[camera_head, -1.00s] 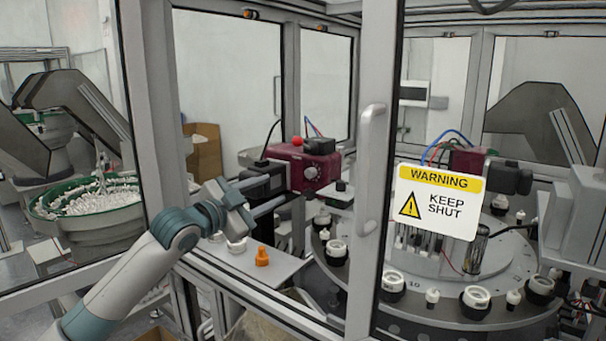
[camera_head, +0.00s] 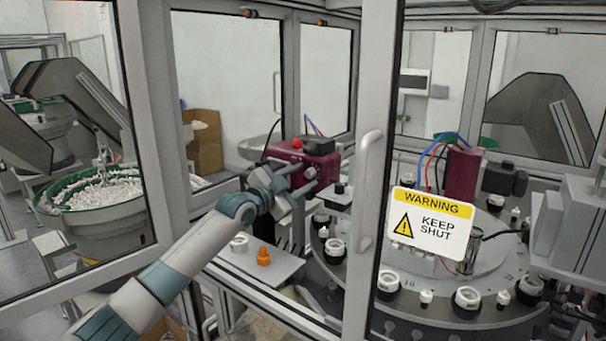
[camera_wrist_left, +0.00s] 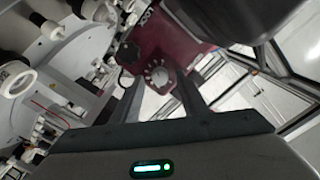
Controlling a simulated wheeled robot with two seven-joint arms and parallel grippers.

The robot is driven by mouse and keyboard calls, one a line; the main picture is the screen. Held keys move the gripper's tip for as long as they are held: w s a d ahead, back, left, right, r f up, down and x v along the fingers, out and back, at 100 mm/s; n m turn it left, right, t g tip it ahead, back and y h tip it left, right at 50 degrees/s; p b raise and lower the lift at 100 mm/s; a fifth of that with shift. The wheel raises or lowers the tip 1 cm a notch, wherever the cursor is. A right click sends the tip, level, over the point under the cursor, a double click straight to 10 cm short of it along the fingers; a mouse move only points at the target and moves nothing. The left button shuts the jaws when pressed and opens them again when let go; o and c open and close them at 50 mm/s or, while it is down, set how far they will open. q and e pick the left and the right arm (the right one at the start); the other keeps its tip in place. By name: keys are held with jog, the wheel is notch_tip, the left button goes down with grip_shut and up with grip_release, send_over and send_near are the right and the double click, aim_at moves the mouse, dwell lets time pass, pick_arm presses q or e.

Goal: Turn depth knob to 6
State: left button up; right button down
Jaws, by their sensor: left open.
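The depth knob (camera_head: 311,172) is a small pale dial on the front of a maroon box (camera_head: 296,156). My right gripper is in neither view.
A clear door with a warning sign (camera_head: 432,225) and a handle (camera_head: 369,180) stands right of my left arm. Behind it is a round table (camera_head: 410,312) with white caps. An orange part (camera_head: 263,256) sits on a shelf below my arm.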

pick_arm(q)
jog(key=shift+w+d, duration=0.2)
jog(key=shift+w, duration=0.05)
grip_shut()
